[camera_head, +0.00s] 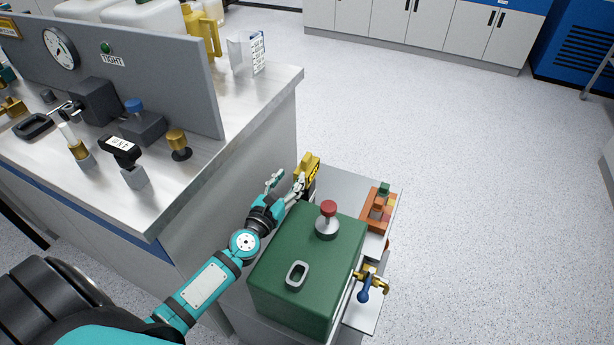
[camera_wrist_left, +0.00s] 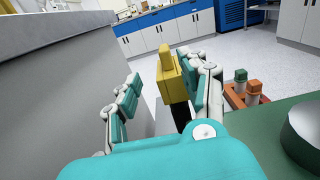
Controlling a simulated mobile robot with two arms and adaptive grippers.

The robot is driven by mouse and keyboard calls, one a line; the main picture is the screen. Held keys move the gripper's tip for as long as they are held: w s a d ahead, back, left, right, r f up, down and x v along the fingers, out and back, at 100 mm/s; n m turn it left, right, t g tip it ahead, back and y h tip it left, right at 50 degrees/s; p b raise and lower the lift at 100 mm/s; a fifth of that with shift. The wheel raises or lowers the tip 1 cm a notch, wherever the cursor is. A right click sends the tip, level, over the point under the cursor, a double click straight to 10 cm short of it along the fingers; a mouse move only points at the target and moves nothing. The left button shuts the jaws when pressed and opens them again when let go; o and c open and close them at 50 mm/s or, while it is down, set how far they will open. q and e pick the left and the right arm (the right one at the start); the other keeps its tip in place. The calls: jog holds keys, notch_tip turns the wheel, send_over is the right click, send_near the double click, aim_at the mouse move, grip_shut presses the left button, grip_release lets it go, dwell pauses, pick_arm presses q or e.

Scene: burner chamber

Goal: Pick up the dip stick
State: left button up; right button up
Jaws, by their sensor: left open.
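No thing is plainly recognisable as the dip stick. A grey loop handle (camera_head: 297,273) stands on top of the green box (camera_head: 318,245) and may be its grip; any stick below it is hidden. My left gripper (camera_head: 285,184) is open just beyond the box's far left corner, near the bench side. A yellow block with a black lower part (camera_head: 308,164) stands by its right finger. In the left wrist view this yellow block (camera_wrist_left: 170,80) appears between the spread fingers of the gripper (camera_wrist_left: 163,95), nearer the right finger; whether they touch is unclear. My right gripper is out of view.
A red knob on a grey base (camera_head: 327,214) sits on the box top, and a brass valve with a blue lever (camera_head: 367,288) on its right side. An orange tray with small blocks (camera_head: 374,222) lies beyond. The bench (camera_head: 250,105) is close on the left. Open floor is right.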

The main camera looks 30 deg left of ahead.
aim_at(303, 164)
pick_arm(q)
jog(key=w, duration=0.9)
jog(key=shift+w+d, duration=0.1)
jog(key=shift+w, duration=0.2)
jog(key=shift+s+r, duration=0.1)
grip_shut()
